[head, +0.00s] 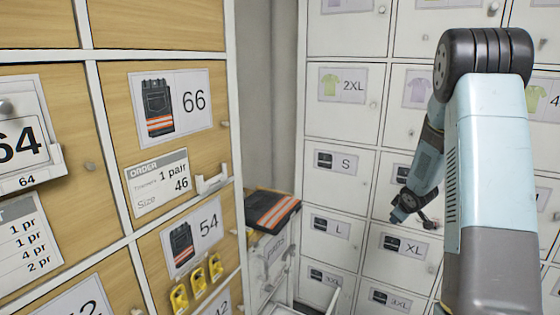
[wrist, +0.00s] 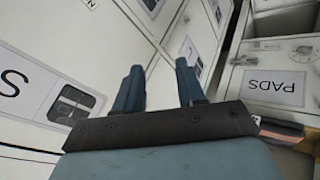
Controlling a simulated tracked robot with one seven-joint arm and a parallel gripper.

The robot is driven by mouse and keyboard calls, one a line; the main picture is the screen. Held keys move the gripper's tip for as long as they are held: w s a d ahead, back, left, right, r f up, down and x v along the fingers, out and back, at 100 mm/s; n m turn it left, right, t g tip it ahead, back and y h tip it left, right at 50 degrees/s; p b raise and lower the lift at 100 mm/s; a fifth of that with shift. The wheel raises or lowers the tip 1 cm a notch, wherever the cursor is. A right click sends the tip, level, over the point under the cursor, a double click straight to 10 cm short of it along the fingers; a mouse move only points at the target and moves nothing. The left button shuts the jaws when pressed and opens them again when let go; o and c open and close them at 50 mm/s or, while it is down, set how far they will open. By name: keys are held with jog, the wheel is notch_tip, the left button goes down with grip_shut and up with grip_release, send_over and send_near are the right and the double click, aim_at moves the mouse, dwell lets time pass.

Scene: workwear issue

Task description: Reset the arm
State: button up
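My arm reaches in from the right of the head view and bends down and left. My gripper (head: 414,218) is at its end, in front of the white lockers near the L and XL doors. In the wrist view my gripper (wrist: 159,65) has two blue-grey fingers set apart, with nothing between them. White locker fronts show beyond the fingers, and no contact with them is visible.
Dark folded trousers (head: 272,212) with orange stripes lie on a small white cabinet (wrist: 240,82) with a PADS label. A drawer (head: 290,295) stands open below. Wooden lockers (head: 163,60) with order cards, a bracket (head: 212,183) and yellow tags (head: 198,281) stand left.

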jog(key=s+a+r+m+h, duration=0.1)
jog(key=s+a+r+m, duration=0.25)
jog(key=s+r, duration=0.6)
jog(key=s+a+r+m, duration=0.2)
jog(key=s+a+r, duration=0.4)
jog(key=r, duration=0.6)
jog(key=s+a+r, duration=0.1)
jog(key=s+a, duration=0.2)
jog(key=s, duration=0.5)
jog(key=s+a+r+m+g+y, duration=0.1)
jog(key=s+a+r, duration=0.1)
jog(key=s, duration=0.7)
jog(key=s+a+r+m+g+y, duration=0.1)
jog(key=s+a, duration=0.3)
jog(key=s, duration=0.5)
jog(key=shift+s+a+r, duration=0.2)
jog(key=shift+a+r, duration=0.15)
jog(key=shift+r, duration=0.25)
jog(key=shift+m, duration=0.25)
